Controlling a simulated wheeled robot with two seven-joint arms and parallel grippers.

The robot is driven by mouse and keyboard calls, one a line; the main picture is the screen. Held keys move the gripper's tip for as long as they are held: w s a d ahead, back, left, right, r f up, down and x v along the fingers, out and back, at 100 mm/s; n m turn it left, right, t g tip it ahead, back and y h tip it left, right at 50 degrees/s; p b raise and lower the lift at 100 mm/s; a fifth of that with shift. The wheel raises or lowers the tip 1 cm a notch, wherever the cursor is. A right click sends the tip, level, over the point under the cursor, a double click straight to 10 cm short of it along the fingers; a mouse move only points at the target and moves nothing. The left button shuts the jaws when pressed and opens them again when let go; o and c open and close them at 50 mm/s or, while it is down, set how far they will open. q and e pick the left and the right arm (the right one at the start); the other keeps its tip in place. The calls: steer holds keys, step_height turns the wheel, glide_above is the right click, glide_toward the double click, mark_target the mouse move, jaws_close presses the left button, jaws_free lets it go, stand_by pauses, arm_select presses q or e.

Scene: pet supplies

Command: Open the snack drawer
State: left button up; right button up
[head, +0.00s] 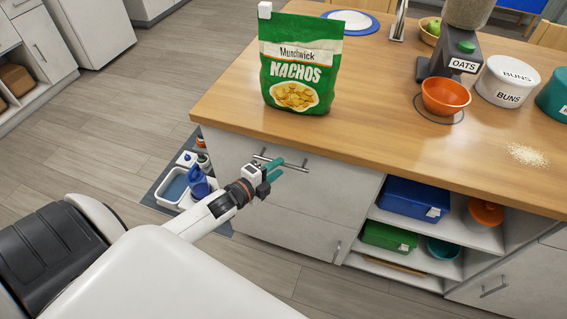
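The drawer (232,149) is the upper front of the grey cabinet under the wooden counter, and it looks closed, flush with the cabinet. Its metal bar handle (300,167) runs across the upper part of the front. No label shows on it. My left gripper (281,168), with teal fingers, is at the handle, in front of its middle. The fingers overlap the bar in the head view, and I cannot tell whether they are closed on it. My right gripper is not in view.
On the counter (390,130) stand a green nachos bag (298,62), an oats dispenser (462,62) over an orange bowl (446,97), and a white buns canister (507,82). Open shelves with a blue bin (414,200) are to the right. A mat with a blue bottle (198,183) lies left.

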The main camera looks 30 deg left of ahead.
mark_target(283, 165)
arm_select(q)
steer(key=shift+x, duration=1.7)
jaws_close()
